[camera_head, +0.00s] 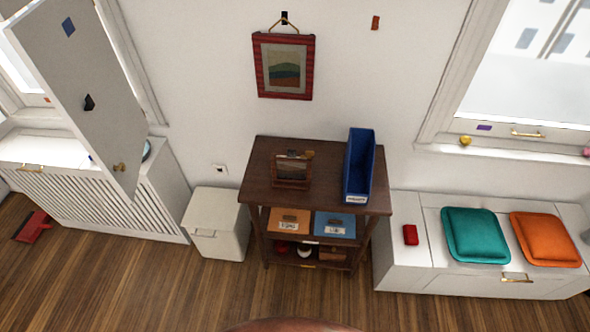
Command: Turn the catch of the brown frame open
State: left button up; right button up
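A small brown frame (291,171) stands on the top of the dark wooden shelf unit (262,162), left of its middle. A small light-brown piece (309,154) shows at its upper right; it may be the catch, but it is too small to tell how it is turned. A red-brown frame (284,66) with a landscape picture hangs by a cord on the wall above. Neither of my grippers is in view.
A blue upright file holder (358,168) stands on the unit, right of the brown frame. A white bin (216,224) is to the left, a white bench (405,265) with teal and orange cushions to the right. An open white door panel (85,95) juts in at left. Floor in front looks mostly clear.

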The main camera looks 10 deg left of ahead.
aim_at(309, 154)
jog(key=z, duration=0.65)
jog(key=i, duration=1)
jog(key=u, duration=0.1)
